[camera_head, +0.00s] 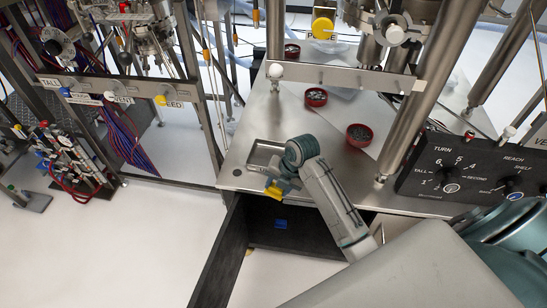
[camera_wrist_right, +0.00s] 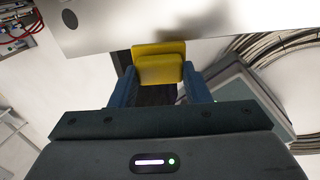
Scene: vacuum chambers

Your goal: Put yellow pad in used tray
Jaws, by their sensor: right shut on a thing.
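A shallow metal tray (camera_head: 251,160) lies on the table just behind the gripper, partly hidden by my wrist. My left gripper is not in view.
Red round dishes (camera_head: 316,97) with small parts stand on the metal table (camera_head: 270,115). Steel posts rise at the right, beside a black control panel (camera_head: 465,170).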

